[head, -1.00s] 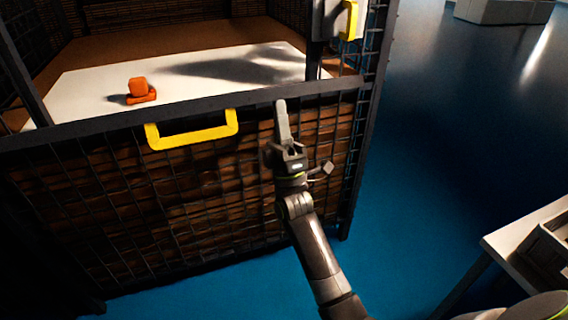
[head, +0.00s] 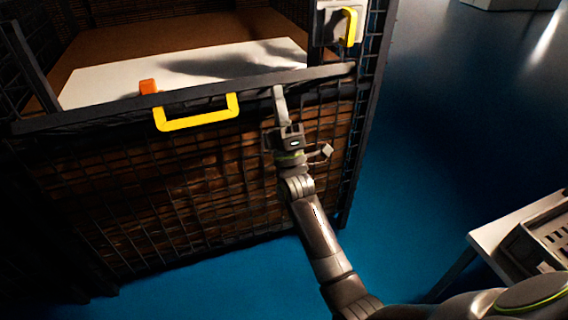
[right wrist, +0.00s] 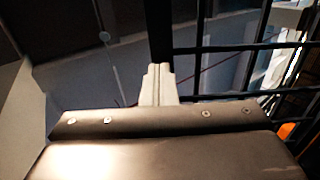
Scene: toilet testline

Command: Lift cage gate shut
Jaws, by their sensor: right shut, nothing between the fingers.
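The cage gate (head: 200,170) is a dark wire-mesh panel with a dark top rail and a yellow handle (head: 197,119) at its upper middle. My right gripper (head: 279,92) is shut and empty. Its fingertips are at the gate's top rail, right of the yellow handle; I cannot tell if they touch it. In the right wrist view the shut fingers (right wrist: 157,80) point at a dark bar, with mesh to the right. A second yellow handle (head: 350,27) is on a pale latch plate on the right post. My left gripper is not in view.
Inside the cage a white board (head: 200,68) holds an orange object (head: 148,86), partly hidden behind the rail. A table with a grey crate (head: 545,240) stands at the lower right. The blue floor (head: 440,130) right of the cage is clear.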

